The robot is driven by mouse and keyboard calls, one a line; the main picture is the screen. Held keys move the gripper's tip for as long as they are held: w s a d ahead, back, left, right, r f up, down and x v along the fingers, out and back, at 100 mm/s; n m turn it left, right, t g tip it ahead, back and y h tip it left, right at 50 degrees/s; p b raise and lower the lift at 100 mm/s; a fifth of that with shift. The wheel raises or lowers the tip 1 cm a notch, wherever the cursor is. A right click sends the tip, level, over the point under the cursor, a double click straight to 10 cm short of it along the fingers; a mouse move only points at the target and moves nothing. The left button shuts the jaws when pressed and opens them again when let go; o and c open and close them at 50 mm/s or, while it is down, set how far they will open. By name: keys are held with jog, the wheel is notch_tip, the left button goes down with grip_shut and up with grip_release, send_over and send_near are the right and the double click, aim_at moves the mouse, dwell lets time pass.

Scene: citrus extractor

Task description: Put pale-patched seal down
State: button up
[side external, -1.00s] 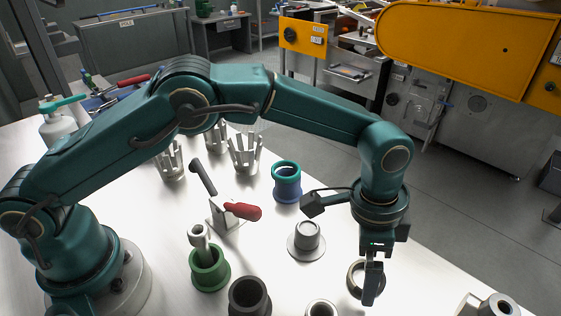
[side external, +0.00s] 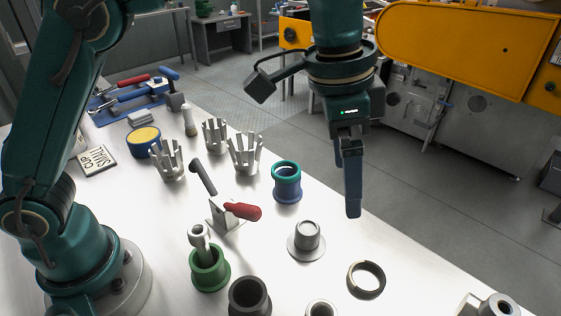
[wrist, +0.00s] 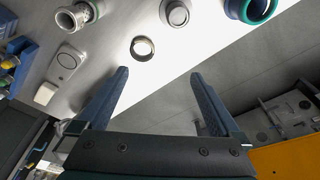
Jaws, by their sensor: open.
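The seal (side external: 366,279), a dark ring with a paler brownish patch on its rim, lies flat on the bright table near its right edge. It also shows in the wrist view (wrist: 142,48), beyond the fingertips and between their lines. My gripper (side external: 352,214) hangs well above the table, up and slightly left of the seal in the side view, and does not touch it. In the wrist view the two fingers (wrist: 159,74) are spread wide with nothing between them.
A flanged metal cup (side external: 306,241) stands left of the seal, and a blue collar with a green rim (side external: 287,182) stands behind. A red-handled clamp (side external: 234,212), a green cup (side external: 209,271) and a dark cup (side external: 249,297) stand further left. Metal pipe fittings (side external: 490,305) lie front right.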

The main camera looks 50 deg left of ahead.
jog(key=s+a+r+n+t, duration=0.1)
jog(key=s+a+r+n, duration=0.15)
jog(key=a, duration=0.35)
jog(key=s+a+r+n+t, duration=0.1)
jog(key=s+a+n, duration=0.2)
jog(key=s+a, duration=0.15)
jog(key=s+a+f+n+t+y, duration=0.1)
jog(key=s+a+f+n, duration=0.2)
jog(key=s+a, duration=0.3)
jog(key=shift+s+a+f+n+t, duration=0.15)
jog(key=shift+s+f+n+t, duration=0.25)
jog(key=shift+s+f, duration=0.4)
